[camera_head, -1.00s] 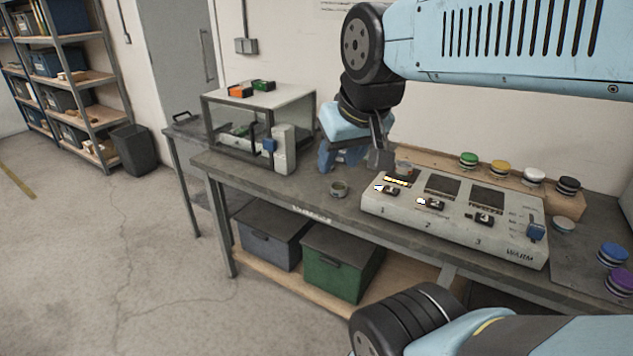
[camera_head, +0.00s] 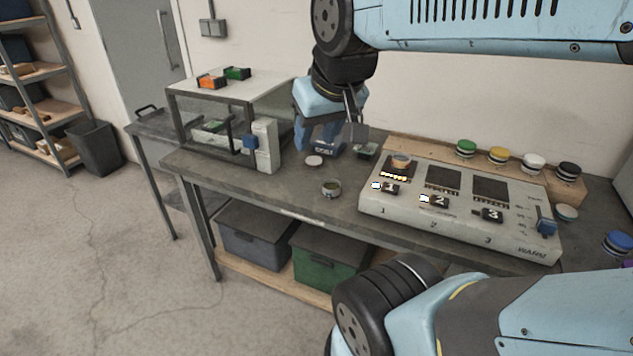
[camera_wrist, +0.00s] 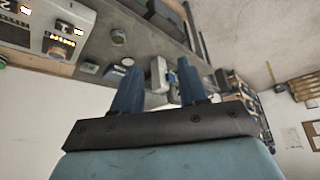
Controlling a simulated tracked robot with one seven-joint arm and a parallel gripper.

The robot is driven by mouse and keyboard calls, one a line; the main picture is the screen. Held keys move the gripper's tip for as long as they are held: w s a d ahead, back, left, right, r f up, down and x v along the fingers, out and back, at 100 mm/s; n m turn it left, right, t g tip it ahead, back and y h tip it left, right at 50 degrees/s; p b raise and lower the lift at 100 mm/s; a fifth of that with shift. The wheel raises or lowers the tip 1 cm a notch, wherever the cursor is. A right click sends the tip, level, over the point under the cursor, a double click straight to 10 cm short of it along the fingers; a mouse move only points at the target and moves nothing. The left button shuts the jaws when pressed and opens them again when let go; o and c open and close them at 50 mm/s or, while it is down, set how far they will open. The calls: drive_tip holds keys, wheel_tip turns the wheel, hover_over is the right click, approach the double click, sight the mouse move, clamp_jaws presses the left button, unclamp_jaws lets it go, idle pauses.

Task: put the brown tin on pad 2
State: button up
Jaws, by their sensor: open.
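A tin with a tan-brown top (camera_head: 400,161) sits on pad 1, the left pad of the grey warmer (camera_head: 455,242). Pad 2 (camera_head: 443,179) is the middle dark plate and is bare. My gripper (camera_head: 320,138) is open and empty, above the bench to the left of the warmer, apart from the tin. In the wrist view its two blue fingers (camera_wrist: 158,88) stand apart with nothing held between them. The warmer also shows at the upper left of the wrist view (camera_wrist: 85,15).
An open tin (camera_head: 331,188) and a pale disc (camera_head: 314,160) are on the bench left of the warmer. Coloured tins stand on a wooden rack (camera_head: 415,149) behind it. A glass-sided case (camera_head: 215,115) is at the left. Pad 3 (camera_head: 491,189) is bare.

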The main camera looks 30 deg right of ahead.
drive_tip(key=o, duration=0.3)
drive_tip(key=shift+w+d, duration=0.25)
drive_tip(key=o, duration=0.6)
drive_tip(key=w+d+f+n, duration=0.1)
drive_tip(key=w, duration=0.1)
drive_tip(key=w+d+n+h, duration=0.1)
drive_tip(key=w+n, duration=0.1)
drive_tip(key=w+d+f+n+g+h, duration=0.1)
drive_tip(key=w+n, duration=0.1)
drive_tip(key=shift+f, duration=0.3)
drive_tip(key=shift+o, duration=0.2)
drive_tip(key=w+d+f+n+g+h, duration=0.1)
drive_tip(key=w+d+f+n, duration=0.3)
drive_tip(key=w+f+n, duration=0.1)
drive_tip(key=shift+w+d+n+h, duration=0.35)
drive_tip(key=shift+w+n+h, duration=0.05)
drive_tip(key=shift+w+n, duration=0.55)
drive_tip(key=n+g, duration=0.1)
drive_tip(key=n, duration=1.2)
approach(332, 187)
drive_tip(key=x, duration=0.3)
drive_tip(key=shift+w+d+f, duration=0.15)
drive_tip(key=shift+d, duration=0.3)
drive_tip(key=shift+a+x, duration=0.2)
drive_tip(key=shift+x, duration=1.1)
drive_tip(key=shift+a+x, duration=0.15)
drive_tip(key=shift+x, duration=1.2)
